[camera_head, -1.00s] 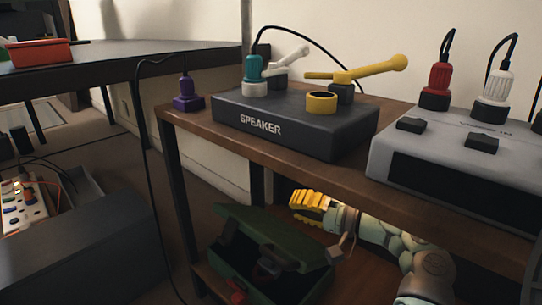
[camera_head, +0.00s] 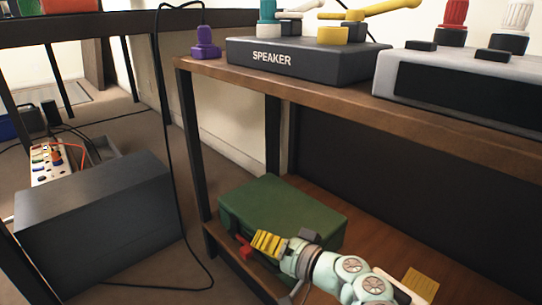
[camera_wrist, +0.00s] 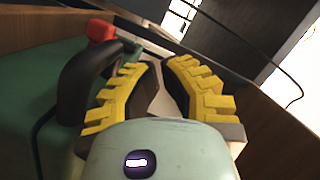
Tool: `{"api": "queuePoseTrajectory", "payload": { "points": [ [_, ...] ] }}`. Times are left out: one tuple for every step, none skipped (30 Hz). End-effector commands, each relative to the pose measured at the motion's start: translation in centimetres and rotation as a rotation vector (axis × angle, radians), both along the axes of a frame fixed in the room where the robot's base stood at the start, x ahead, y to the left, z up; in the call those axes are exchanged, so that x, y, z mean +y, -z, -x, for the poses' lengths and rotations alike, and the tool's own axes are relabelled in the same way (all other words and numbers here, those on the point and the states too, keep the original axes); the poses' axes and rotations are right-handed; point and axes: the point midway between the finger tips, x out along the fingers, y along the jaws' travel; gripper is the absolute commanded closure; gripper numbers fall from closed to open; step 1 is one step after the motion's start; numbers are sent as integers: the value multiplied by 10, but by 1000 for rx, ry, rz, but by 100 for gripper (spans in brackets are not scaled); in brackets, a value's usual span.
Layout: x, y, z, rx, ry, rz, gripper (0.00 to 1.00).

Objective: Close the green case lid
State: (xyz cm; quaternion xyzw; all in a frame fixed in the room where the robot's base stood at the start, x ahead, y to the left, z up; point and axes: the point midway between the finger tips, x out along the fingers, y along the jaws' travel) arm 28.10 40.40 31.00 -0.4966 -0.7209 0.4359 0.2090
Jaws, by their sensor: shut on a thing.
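The green case (camera_head: 275,205) sits on the lower wooden shelf. Its lid lies flat over it in the head view, with no open interior showing. A red latch (camera_head: 245,248) and a dark handle are on its near side. My gripper (camera_head: 266,243) is at the case's near side, right beside the red latch. In the wrist view, the yellow-padded fingers of my gripper (camera_wrist: 160,62) are close together at the tips. What they grip cannot be made out. The black handle (camera_wrist: 82,80) and the red latch (camera_wrist: 101,30) are left of the fingers, beside the green case (camera_wrist: 40,60).
The upper shelf (camera_head: 330,95) with the speaker box (camera_head: 295,60) overhangs the case from behind. A dark shelf post (camera_head: 196,145) stands to the left. A black cable (camera_head: 172,120) hangs past it. A dark box (camera_head: 95,215) is at lower left.

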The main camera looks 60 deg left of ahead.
Motion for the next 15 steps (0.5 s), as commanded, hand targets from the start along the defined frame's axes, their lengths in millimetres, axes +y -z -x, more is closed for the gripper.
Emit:
{"api": "queuePoseTrajectory", "payload": {
  "points": [
    [0, 9, 2, -21, -1, -5, 100],
    [0, 11, 2, -33, -1, -9, 100],
    [0, 14, 3, -47, 1, -12, 100],
    [-1, 16, 3, -56, 0, -14, 100],
    [-1, 18, 3, -65, 0, -16, 100],
    [-1, 20, 4, -75, 1, -16, 100],
    [-1, 22, 4, -81, 1, -16, 100],
    [-1, 23, 4, -86, 1, -16, 100],
    [-1, 25, 5, -92, 1, -15, 100],
    [-2, 26, 5, -95, 0, -15, 100],
    [-2, 27, 5, -98, -1, -15, 100],
    [-2, 28, 6, -100, -1, -14, 100],
    [-2, 28, 6, -100, -1, -14, 100],
    [-2, 29, 6, -101, -1, -12, 100],
    [-2, 30, 6, -102, -1, -11, 100]
  ]
}}
